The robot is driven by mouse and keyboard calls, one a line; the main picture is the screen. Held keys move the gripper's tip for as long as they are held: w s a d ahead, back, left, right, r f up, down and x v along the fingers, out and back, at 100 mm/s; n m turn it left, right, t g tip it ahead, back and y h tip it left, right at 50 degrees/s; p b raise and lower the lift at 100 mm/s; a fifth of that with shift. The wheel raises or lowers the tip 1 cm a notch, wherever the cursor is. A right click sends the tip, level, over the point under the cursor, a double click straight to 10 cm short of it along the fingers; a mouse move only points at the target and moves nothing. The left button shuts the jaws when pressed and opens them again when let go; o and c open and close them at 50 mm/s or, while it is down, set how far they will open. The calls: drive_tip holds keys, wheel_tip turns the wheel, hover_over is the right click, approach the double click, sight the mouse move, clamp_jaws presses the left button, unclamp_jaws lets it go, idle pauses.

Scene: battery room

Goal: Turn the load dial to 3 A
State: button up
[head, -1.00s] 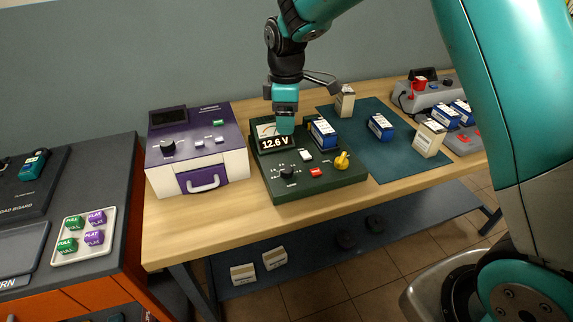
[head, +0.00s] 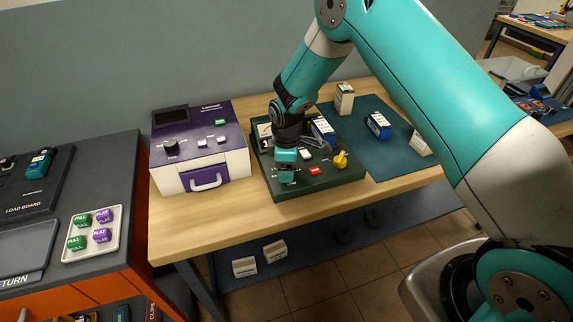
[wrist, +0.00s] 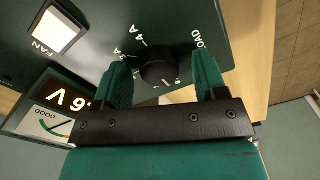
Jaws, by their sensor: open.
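The load dial (wrist: 158,68) is a black round knob on the dark green tester (head: 330,184). In the wrist view it sits between my two teal fingers, with a gap visible on either side. The printed words LOAD and 4 A show beside it; other marks are partly hidden by the fingers. I cannot tell which mark the dial points to. My gripper (head: 286,178) is open, pointing down over the front left of the tester. In the head view it hides the dial.
On the tester are a white FAN button (wrist: 57,28), a red button (head: 314,171), a yellow knob (head: 341,160) and a blue battery (head: 322,131). A purple and white charger (head: 200,150) stands close on the left. Bare bench (head: 240,205) lies in front.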

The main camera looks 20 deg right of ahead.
drive_tip(key=shift+c, duration=0.2)
drive_tip(key=c, duration=0.9)
